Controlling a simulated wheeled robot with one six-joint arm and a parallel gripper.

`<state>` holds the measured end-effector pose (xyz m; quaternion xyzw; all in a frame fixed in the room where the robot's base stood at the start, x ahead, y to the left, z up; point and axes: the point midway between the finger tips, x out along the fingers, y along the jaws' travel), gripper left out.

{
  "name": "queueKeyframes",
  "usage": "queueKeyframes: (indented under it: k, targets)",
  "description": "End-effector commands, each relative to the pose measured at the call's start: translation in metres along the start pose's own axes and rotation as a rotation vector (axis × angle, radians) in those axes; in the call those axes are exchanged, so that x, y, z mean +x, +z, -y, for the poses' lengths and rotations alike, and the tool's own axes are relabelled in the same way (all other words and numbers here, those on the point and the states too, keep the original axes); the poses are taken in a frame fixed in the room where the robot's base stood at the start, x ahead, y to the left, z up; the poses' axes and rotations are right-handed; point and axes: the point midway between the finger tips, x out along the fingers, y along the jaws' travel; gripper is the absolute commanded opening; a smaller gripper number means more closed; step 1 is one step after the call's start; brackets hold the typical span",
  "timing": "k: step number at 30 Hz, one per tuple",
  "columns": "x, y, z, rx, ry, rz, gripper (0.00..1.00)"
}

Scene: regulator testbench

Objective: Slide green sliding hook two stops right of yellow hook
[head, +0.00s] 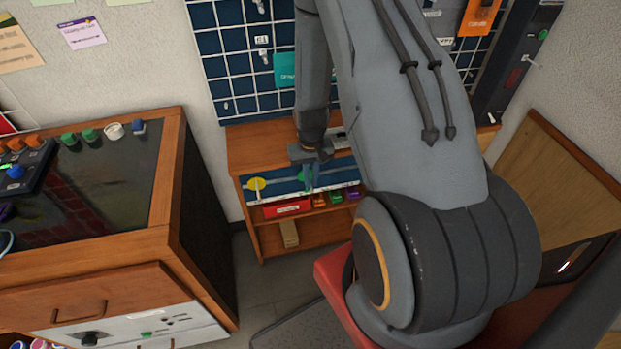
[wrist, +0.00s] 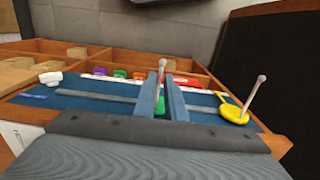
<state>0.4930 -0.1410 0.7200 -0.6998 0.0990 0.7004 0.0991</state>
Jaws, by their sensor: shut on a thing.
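The green sliding hook (wrist: 160,104) sits on the grey rail of a blue panel, its pale pin rising between my fingers. A bit of its green also shows in the head view (head: 301,176). My gripper (wrist: 163,86) is shut on the green hook; in the head view my gripper (head: 309,178) reaches down onto the panel. The yellow hook (head: 256,184) is a round disc on the rail left of the green one. In the wrist view the yellow hook (wrist: 234,113) is on the right, apart from my fingers. Stop marks are too small to tell.
A white hook or knob (wrist: 50,78) stands at the rail's other end. A red block (head: 287,208) and several small coloured blocks line the shelf edge below the panel. A wooden cabinet (head: 172,190) stands to the left. The rail beside the green hook looks clear.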

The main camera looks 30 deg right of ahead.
Motion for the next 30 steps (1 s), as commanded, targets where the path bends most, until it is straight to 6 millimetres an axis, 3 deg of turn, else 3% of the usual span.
queueKeyframes:
  k: [11, 12, 15, 25, 30]
  targets:
    - [-0.001, -0.002, 0.001, 0.007, 0.000, -0.003, 0.00]
    - [-0.001, -0.002, 0.001, 0.006, 0.000, -0.003, 0.12]
    - [-0.001, -0.001, 0.001, 0.006, 0.000, -0.003, 0.29]
    - [-0.001, -0.001, 0.001, 0.005, 0.000, -0.002, 0.30]
    - [-0.014, -0.002, 0.001, 0.005, 0.000, -0.004, 0.30]
